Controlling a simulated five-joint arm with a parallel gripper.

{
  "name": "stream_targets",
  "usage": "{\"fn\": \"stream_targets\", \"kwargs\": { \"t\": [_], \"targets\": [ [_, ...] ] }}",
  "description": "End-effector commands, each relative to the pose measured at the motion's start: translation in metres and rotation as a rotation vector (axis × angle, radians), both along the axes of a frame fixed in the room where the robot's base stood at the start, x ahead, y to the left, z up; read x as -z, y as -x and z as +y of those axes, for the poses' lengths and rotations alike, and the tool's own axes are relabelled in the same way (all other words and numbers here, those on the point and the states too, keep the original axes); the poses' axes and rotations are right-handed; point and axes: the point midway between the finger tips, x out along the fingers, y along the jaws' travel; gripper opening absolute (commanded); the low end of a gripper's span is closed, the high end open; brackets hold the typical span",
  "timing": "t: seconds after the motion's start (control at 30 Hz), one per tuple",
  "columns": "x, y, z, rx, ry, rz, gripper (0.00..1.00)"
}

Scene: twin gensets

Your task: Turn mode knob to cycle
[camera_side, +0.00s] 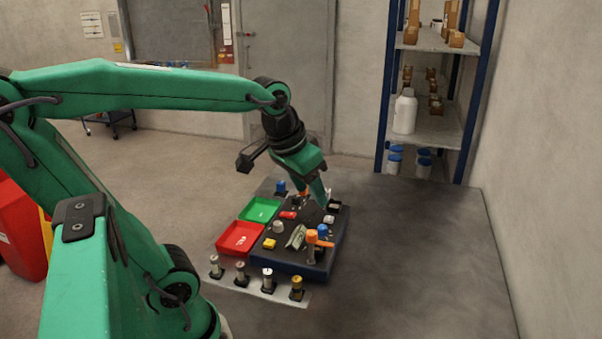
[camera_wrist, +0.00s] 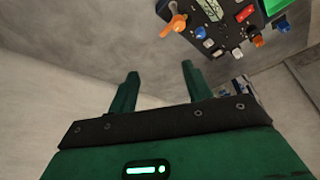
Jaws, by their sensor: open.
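A dark control panel (camera_side: 262,252) with a blue front edge carries several knobs, buttons and an orange lever (camera_side: 312,238). I cannot read any labels, so which knob is the mode knob is unclear. A pale round knob (camera_side: 278,226) and a small blue knob (camera_side: 322,230) stand on the panel. My gripper (camera_side: 322,202) is above the panel's far edge, pointing down, and its tips partly hide what is there. In the wrist view my gripper (camera_wrist: 160,68) is open with nothing between its fingers. The panel (camera_wrist: 226,32) shows at the upper right there, beyond the fingertips.
A green tray (camera_side: 260,209) and a red tray (camera_side: 240,238) sit left of the panel. Several short posts with knobs (camera_side: 267,280) stand on a strip in front. A shelf rack (camera_side: 430,110) stands behind. The table's right side (camera_side: 420,260) is clear.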

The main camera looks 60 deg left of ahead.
Motion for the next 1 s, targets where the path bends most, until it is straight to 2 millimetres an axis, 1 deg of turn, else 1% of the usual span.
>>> {"fn": "stream_targets", "kwargs": {
  "t": [0.03,0.1,0.27,0.47,0.6,0.77,1.0],
  "targets": [
    [0.000,-0.009,0.008,-0.026,0.004,0.018,0.50],
    [0.000,-0.020,0.019,-0.056,0.008,0.038,0.50],
    [0.001,-0.044,0.046,-0.126,0.019,0.079,0.50],
    [0.010,-0.071,0.084,-0.213,0.038,0.130,0.50],
    [0.020,-0.087,0.114,-0.275,0.054,0.166,0.50],
    [0.035,-0.102,0.151,-0.344,0.073,0.205,0.50],
    [0.066,-0.117,0.209,-0.447,0.107,0.264,0.50]
  ]
}}
